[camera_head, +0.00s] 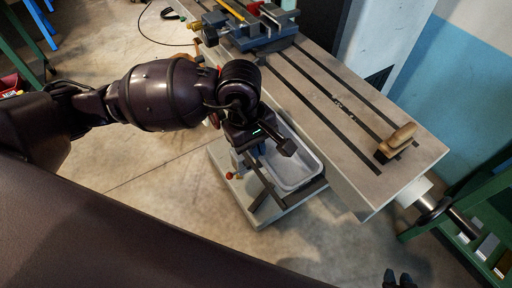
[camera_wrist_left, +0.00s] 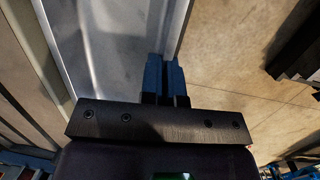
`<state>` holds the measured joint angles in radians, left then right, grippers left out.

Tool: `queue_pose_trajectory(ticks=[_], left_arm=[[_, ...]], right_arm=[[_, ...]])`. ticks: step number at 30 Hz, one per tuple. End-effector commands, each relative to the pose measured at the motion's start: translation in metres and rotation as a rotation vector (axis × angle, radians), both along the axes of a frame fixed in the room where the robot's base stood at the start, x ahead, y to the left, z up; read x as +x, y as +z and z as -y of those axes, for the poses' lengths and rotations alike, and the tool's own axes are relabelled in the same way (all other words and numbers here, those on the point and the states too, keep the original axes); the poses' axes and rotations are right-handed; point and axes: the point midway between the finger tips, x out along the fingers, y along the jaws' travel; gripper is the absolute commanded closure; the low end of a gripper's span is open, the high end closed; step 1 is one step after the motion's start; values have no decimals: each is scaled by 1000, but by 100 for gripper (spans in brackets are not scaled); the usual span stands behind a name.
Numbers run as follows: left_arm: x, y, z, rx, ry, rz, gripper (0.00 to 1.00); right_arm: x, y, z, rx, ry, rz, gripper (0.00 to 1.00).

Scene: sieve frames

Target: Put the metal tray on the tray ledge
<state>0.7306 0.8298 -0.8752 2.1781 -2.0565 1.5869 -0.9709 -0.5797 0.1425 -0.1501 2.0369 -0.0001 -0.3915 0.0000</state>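The metal tray (camera_head: 299,172) is a shallow grey pan beside the machine table, partly hidden by my left gripper. In the wrist view, its bare floor and side wall (camera_wrist_left: 120,40) fill the upper left. My left gripper (camera_head: 281,142) is over the tray's near side. Its blue fingers (camera_wrist_left: 165,78) are close together on the tray's rim. Dark bars, seemingly the tray ledge (camera_head: 264,186), show beneath and beside the tray. I cannot tell whether the tray touches them. My right gripper (camera_head: 398,279) shows only as two dark tips at the bottom edge, apart and empty.
The grey slotted machine table (camera_head: 335,130) runs along the tray's right side. It carries a blue vise (camera_head: 255,30) and a wooden-handled brush (camera_head: 396,145). A red-knobbed lever (camera_head: 230,175) stands left of the tray. A green rack (camera_head: 470,215) is at the right. The floor in front is clear.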

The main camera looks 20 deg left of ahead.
Motion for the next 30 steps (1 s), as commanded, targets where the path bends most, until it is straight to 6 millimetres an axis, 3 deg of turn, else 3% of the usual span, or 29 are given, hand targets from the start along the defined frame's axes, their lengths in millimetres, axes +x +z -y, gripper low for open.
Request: queue_pose_trajectory(ticks=[3,14,19,30], left_arm=[[0,-9,0,-2,-1,2,100],[1,-12,0,-2,-2,3,100],[0,-11,0,0,-1,2,73],[0,-7,0,0,0,3,72]], right_arm=[[1,0,0,-2,3,1,71],[1,-2,2,-7,7,0,71],[2,0,2,-7,8,2,71],[4,5,0,-1,3,10,71]])
